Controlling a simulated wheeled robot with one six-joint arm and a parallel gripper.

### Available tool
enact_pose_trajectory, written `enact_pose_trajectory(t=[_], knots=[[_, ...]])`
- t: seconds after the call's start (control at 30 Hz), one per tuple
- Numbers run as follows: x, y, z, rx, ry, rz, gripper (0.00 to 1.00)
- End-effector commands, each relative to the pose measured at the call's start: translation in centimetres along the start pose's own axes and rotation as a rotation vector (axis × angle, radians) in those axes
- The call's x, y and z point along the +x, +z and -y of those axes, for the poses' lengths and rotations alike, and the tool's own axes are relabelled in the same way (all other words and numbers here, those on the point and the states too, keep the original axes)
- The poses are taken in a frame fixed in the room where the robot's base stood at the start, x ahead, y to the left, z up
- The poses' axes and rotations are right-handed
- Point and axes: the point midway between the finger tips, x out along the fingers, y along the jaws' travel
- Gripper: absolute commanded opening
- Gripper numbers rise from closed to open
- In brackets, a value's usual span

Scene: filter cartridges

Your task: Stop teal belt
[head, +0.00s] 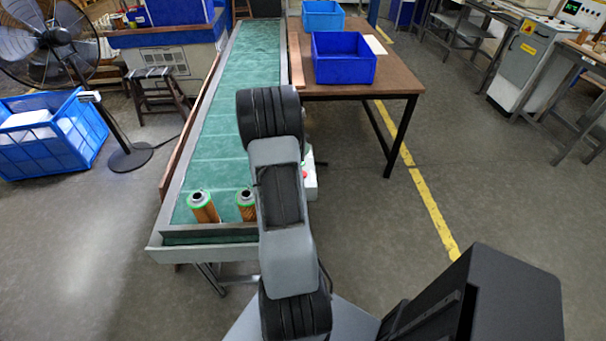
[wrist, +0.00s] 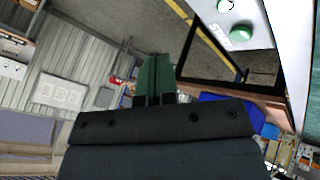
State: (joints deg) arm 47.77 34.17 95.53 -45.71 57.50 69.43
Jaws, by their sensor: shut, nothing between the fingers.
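The teal belt (head: 230,110) runs away from me between metal rails in the head view. Two orange cartridges with green rims, a left one (head: 203,208) and a right one (head: 245,205), stand upright at its near end. A white control box (head: 310,190) with a red button (head: 305,174) shows at the belt's right side, partly behind my arm. In the wrist view, a pale box face (wrist: 255,15) at the upper right carries a green button (wrist: 243,33) beside lettering that looks like START. My gripper (wrist: 153,70) is shut and empty, apart from that button; my arm hides it in the head view.
A brown table (head: 385,83) right of the belt holds a dark blue bin (head: 344,60) and a lighter blue bin (head: 322,14). A fan (head: 50,50) and a blue crate (head: 55,135) stand at the left.

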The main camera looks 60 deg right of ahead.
Motion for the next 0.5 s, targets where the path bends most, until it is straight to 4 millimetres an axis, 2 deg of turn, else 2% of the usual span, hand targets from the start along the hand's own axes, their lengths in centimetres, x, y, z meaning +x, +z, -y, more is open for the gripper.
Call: enact_pose_trajectory(t=[0.5], knots=[[5.2,2.9,2.8,0.000,0.001,0.000,0.00]])
